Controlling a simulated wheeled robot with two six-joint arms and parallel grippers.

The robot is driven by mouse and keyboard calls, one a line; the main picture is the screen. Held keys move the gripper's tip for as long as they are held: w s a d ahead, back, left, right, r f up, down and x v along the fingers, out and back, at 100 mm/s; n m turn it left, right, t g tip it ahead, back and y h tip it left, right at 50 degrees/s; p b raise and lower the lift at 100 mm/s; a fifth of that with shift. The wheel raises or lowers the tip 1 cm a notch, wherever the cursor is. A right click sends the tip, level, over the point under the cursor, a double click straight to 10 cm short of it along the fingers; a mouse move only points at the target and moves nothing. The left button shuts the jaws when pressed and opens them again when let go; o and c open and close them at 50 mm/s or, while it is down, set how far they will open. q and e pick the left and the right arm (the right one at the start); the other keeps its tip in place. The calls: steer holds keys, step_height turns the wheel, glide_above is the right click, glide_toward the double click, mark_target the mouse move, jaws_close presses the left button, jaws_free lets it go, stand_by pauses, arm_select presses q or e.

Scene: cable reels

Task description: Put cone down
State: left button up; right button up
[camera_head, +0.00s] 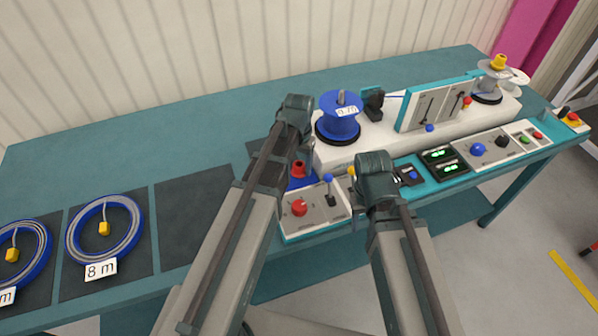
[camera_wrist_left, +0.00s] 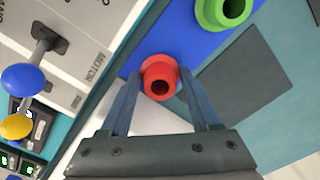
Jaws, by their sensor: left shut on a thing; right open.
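A red cone (camera_head: 299,169) is at my left gripper (camera_head: 298,160), over a blue mat (camera_head: 300,184) by the white control panel. In the left wrist view the red cone (camera_wrist_left: 160,78) is between the two fingertips, which are shut on it. The blue mat (camera_wrist_left: 193,42) lies below it; I cannot tell whether the cone touches the mat. A green cone (camera_wrist_left: 223,11) stands on the same mat, apart from the red one. My right gripper (camera_head: 375,172) is open over the front of the bench; its fingers are mostly hidden by its wrist.
A blue reel (camera_head: 339,122) stands on the white machine. A panel with a red knob (camera_head: 299,208) and levers is close in front of the mat. Cable coils (camera_head: 83,238) lie on dark mats at left. An empty dark mat (camera_head: 190,215) and the back left bench are clear.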

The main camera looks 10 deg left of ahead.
arm_select(q)
steer(key=shift+f, duration=0.4)
arm_select(e)
steer(key=shift+f, duration=0.35)
arm_select(q)
steer(key=shift+f, duration=0.15)
steer(key=o, duration=1.4)
steer(key=shift+c, duration=0.2)
arm_select(e)
steer(key=shift+f, duration=0.15)
arm_select(q)
step_height(320, 180, up, 12)
steer(key=r+p, duration=0.1)
steer(key=p, duration=1.1)
steer(key=s+d, duration=0.4)
steer(key=s, duration=0.3)
steer(key=s+d+m+y, duration=0.1)
steer(key=s+d, duration=0.4)
steer(key=s, duration=0.3)
steer(key=shift+s+f+m, duration=0.15)
steer(key=shift+f+m, duration=0.1)
steer(key=shift+m, duration=0.05)
arm_select(e)
step_height(320, 180, up, 12)
arm_select(q)
steer(key=shift+d, duration=0.1)
